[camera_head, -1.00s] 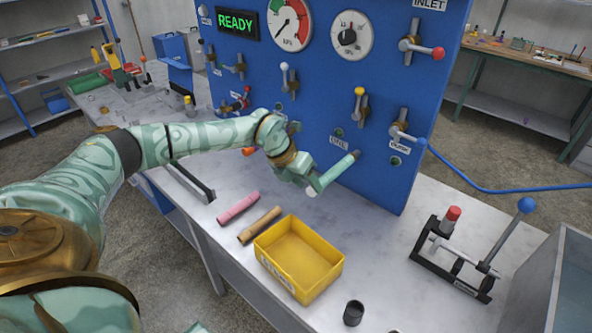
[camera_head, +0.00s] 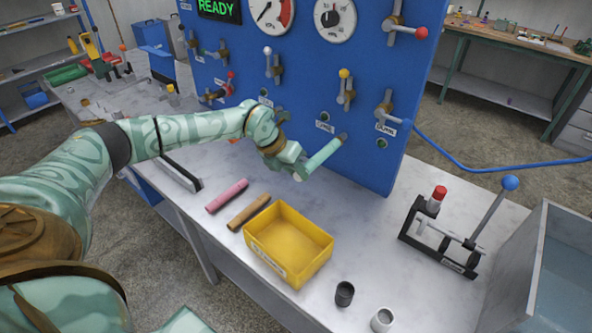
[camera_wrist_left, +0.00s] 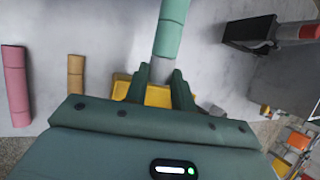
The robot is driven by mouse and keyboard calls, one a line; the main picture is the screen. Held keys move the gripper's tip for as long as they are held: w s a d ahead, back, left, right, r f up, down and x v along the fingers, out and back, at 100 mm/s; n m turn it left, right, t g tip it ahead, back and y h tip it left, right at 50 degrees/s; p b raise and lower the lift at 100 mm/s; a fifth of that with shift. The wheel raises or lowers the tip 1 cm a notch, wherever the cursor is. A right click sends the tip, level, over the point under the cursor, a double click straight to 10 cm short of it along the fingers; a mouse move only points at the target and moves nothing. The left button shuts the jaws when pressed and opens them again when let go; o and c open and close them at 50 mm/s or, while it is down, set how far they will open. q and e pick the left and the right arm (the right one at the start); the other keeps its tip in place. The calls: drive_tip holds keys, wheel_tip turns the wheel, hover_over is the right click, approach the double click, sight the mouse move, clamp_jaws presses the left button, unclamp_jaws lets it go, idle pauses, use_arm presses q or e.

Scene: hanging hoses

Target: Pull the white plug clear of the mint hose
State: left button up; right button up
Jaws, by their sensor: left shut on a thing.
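The mint hose (camera_head: 322,155) sticks out from the blue panel toward my left gripper. In the left wrist view the hose (camera_wrist_left: 171,32) comes down from the top edge to just beyond my fingertips. My left gripper (camera_head: 296,171) is at its free end. In the wrist view the gripper (camera_wrist_left: 160,78) is shut on the pale white plug (camera_wrist_left: 160,72), which sits between the fingers and meets the hose end. I cannot tell how deep it sits inside the hose. In the head view the gripper mostly hides the plug. My right gripper is not in view.
A yellow bin (camera_head: 290,243) stands below the gripper, beside a pink tube (camera_head: 227,196) and a tan tube (camera_head: 249,212). A dark cup (camera_head: 344,293) and a white cup (camera_head: 382,320) stand nearer. A lever fixture (camera_head: 440,235) is at the right.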

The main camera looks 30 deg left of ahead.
use_arm(q)
drive_tip(key=shift+s+p, duration=0.65)
drive_tip(key=shift+s+a+p, duration=0.2)
drive_tip(key=shift+s+p, duration=1.55)
drive_tip(key=shift+s, duration=0.5)
drive_tip(key=s+r+p, duration=0.3)
drive_tip(key=p, duration=0.1)
drive_tip(key=shift+a+p, duration=0.15)
drive_tip(key=shift+p, duration=0.25)
drive_tip(key=shift+f, duration=0.1)
